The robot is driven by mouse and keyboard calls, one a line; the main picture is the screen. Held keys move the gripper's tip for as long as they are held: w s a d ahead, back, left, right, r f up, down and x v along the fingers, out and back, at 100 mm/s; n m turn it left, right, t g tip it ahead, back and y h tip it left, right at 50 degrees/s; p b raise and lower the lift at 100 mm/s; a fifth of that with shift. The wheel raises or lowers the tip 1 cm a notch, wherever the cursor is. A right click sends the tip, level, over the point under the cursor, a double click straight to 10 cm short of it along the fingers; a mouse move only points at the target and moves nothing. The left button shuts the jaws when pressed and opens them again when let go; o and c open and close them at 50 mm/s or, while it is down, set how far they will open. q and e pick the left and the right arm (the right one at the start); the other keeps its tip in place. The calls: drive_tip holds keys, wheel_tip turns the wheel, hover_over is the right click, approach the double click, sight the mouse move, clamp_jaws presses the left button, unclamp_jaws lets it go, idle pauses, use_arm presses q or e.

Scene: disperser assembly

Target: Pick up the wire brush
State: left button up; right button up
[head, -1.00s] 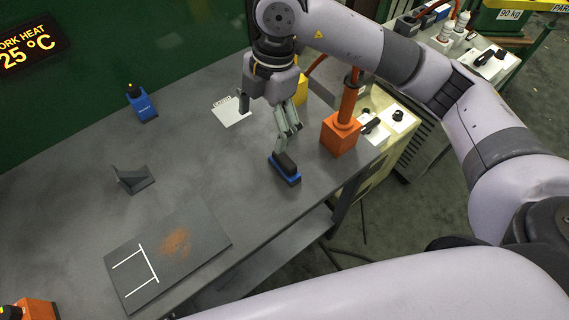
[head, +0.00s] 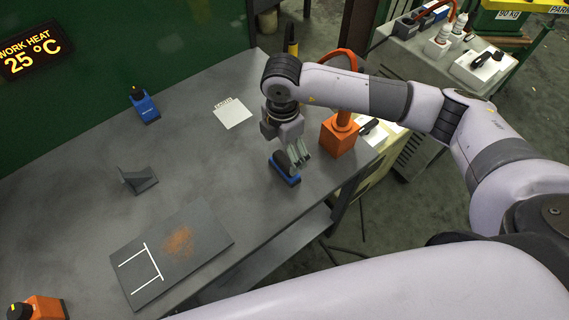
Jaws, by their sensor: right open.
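A small item with a blue base and black top (head: 284,171), which looks like the wire brush, lies near the right front edge of the grey table. My right gripper (head: 301,160) points down at it. Its fingers are open and sit close against the item's right and far side in the picture. I cannot tell whether they touch it or straddle it. My left gripper is not in view.
An orange post base (head: 339,138) stands just right of the gripper. A plate with a rusty patch (head: 207,238), a dark angled bracket (head: 138,179), a blue box (head: 144,106) and a white card (head: 232,113) are on the table. The table's middle is clear.

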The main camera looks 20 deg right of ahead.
sight(284, 160)
drive_tip(key=f, duration=0.2)
drive_tip(key=f+p, duration=0.1)
drive_tip(key=shift+s+d+f, duration=0.15)
drive_tip(key=shift+s+f, duration=0.1)
drive_tip(key=shift+f, duration=0.1)
drive_tip(key=shift+w+f, duration=0.1)
drive_tip(key=shift+f, duration=0.35)
drive_tip(key=shift+r, duration=0.1)
drive_tip(key=c, duration=1.4)
wheel_tip(284, 160, up, 20)
drive_tip(key=b, duration=0.2)
drive_tip(key=shift+b, duration=0.3)
drive_tip(key=o, duration=0.8)
drive_tip(key=c, duration=0.5)
